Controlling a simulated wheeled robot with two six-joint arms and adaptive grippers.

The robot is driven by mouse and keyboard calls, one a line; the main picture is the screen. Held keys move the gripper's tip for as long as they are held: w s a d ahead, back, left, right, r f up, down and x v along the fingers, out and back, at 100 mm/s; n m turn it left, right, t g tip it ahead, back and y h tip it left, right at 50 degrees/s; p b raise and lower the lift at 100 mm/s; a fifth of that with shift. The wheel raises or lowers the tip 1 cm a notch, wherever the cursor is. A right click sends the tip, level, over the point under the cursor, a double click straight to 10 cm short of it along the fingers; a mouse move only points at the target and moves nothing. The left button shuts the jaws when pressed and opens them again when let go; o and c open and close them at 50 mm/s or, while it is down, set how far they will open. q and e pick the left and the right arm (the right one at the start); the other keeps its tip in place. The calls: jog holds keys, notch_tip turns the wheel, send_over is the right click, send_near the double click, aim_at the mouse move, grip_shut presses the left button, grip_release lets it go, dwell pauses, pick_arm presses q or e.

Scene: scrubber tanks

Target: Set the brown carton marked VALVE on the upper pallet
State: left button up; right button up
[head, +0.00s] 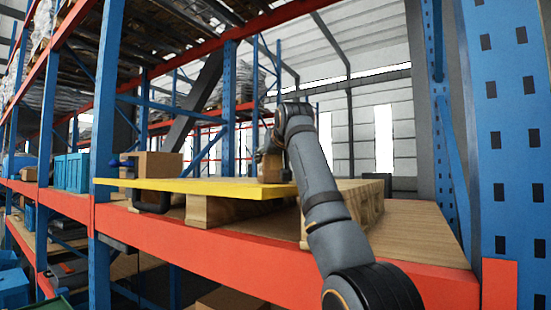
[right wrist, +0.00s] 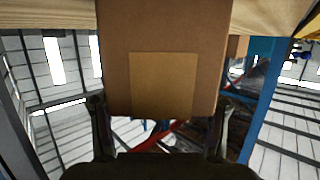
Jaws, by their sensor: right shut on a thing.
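A brown carton (right wrist: 165,30) with a lighter plain patch fills the upper middle of the right wrist view; no VALVE marking can be read. My right gripper (right wrist: 159,102) is shut on it, one finger at each side. In the head view the gripper end of my right arm is over the pallet, and a brown part of what seems the held carton (head: 268,166) shows beside it, mostly hidden. The wooden pallet (head: 212,210) lies on the upper shelf, partly covered by a yellow board. I cannot tell whether the carton touches it.
Another brown carton (head: 163,165) stands behind the board. An orange beam (head: 260,260) edges the shelf; a blue post (head: 505,130) stands at right.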

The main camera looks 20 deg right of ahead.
jog(key=shift+w+a+f, duration=0.25)
jog(key=shift+w+f, duration=0.1)
jog(key=shift+w, duration=0.05)
jog(key=o, duration=1.3)
jog(key=shift+w+a+f, duration=0.1)
jog(key=shift+w+a, duration=0.05)
jog(key=shift+w, duration=0.25)
jog(key=shift+c, duration=0.2)
jog(key=shift+o, duration=1.3)
jog(key=shift+w, duration=0.1)
jog(key=shift+s+d, duration=0.4)
jog(key=shift+r, duration=0.25)
jog(key=shift+s+a, duration=0.1)
jog(key=b+v, duration=0.4)
jog(key=v, duration=0.1)
jog(key=shift+s+a+f, duration=0.1)
jog(key=shift+a+f, duration=0.05)
pick_arm(q)
notch_tip(320, 180, down, 6)
jog(key=a+b, duration=0.1)
jog(key=b, duration=0.1)
pick_arm(e)
jog(key=v, duration=0.6)
jog(key=shift+s+r, duration=0.2)
jog(key=shift+r, duration=0.25)
